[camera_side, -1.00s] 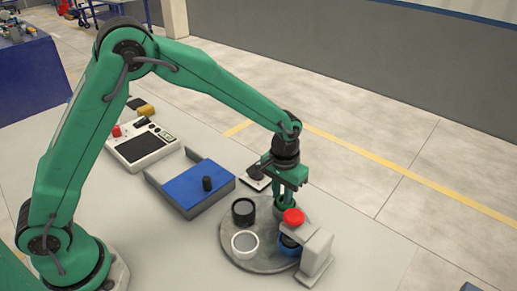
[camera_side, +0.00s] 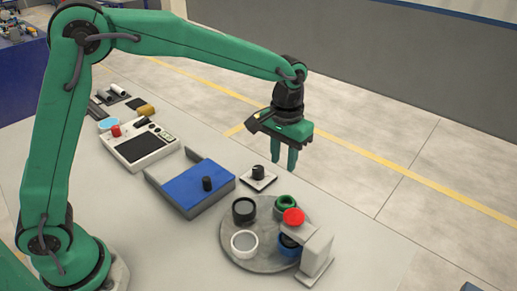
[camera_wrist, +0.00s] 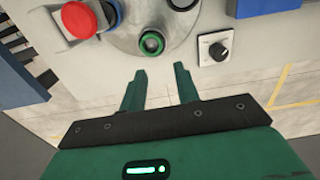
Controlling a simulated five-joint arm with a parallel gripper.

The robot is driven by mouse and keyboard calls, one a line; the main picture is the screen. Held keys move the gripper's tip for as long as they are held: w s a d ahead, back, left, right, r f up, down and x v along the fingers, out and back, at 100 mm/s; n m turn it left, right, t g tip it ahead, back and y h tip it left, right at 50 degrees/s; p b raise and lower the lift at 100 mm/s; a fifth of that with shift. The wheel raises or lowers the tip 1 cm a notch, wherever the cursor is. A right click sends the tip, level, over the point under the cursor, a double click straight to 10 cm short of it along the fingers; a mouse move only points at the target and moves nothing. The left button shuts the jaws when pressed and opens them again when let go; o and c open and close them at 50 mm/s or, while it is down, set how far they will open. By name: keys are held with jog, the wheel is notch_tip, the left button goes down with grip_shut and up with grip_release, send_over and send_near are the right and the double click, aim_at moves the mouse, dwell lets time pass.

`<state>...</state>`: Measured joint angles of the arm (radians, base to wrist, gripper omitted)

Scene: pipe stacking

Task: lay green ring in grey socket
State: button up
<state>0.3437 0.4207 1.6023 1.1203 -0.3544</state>
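A blue one (camera_side: 289,246) is at the right, partly hidden by the red knob. My gripper (camera_side: 284,164) hangs above and behind the green ring, clear of it. In the wrist view its fingers (camera_wrist: 160,70) are apart with nothing between them.
A red knob (camera_side: 293,216) on a grey bracket (camera_side: 318,250) overhangs the turntable's right side. A small plate with a black knob (camera_side: 258,173) stands behind the turntable. A blue tray (camera_side: 195,189) and a control box (camera_side: 138,145) are to the left. The table's front is clear.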

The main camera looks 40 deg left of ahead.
jog(key=shift+a+r, duration=0.1)
jog(key=shift+r, duration=0.25)
dwell(0.4)
jog(key=s+a+r+t, duration=0.3)
jog(key=s+a+r, duration=0.6)
jog(key=s+a, duration=0.1)
jog(key=s+a+f+t, duration=0.1)
jog(key=s+a, duration=0.5)
jog(key=s, duration=0.7)
jog(key=shift+f+t, duration=0.15)
jog(key=shift+t, duration=0.65)
